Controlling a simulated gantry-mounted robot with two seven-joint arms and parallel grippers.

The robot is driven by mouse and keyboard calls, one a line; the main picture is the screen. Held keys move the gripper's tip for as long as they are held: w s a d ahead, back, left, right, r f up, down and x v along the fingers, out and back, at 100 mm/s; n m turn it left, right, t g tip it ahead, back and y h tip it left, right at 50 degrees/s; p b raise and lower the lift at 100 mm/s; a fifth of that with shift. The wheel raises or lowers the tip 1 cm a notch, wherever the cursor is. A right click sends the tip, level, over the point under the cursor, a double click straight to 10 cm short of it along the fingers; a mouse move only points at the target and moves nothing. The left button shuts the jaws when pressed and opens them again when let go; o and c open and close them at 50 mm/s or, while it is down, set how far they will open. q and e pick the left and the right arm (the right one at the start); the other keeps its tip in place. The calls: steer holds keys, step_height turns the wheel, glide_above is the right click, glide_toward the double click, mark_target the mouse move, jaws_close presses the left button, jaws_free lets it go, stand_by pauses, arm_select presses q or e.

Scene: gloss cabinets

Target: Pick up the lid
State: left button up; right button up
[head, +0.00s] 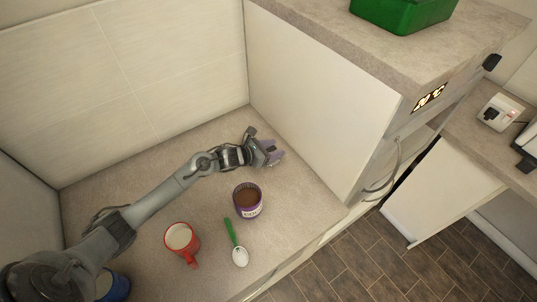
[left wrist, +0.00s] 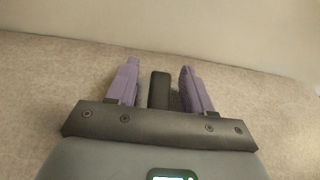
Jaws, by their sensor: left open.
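My left gripper (head: 272,154) is open, with purple fingers, low over the counter near the back corner by the white side panel. In the left wrist view its two fingers (left wrist: 158,88) are apart and point at the counter and wall. A dark block (left wrist: 159,90) shows between them; I cannot tell whether it is part of my gripper or a separate thing. I cannot make out a lid for certain in either view. An open jar (head: 248,200) with a purple label and brown contents stands in front of the gripper, apart from it. My right gripper is not in view.
A red mug (head: 181,240) and a green-handled spoon (head: 233,240) are near the counter's front. A blue item (head: 118,287) is partly hidden by my left arm. A white panel (head: 322,100) walls the right side. A green bin (head: 405,14) stands on the higher surface.

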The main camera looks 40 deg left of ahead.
arm_select(q)
steer(key=c, duration=0.9)
jaws_close()
steer(key=shift+r, duration=0.1)
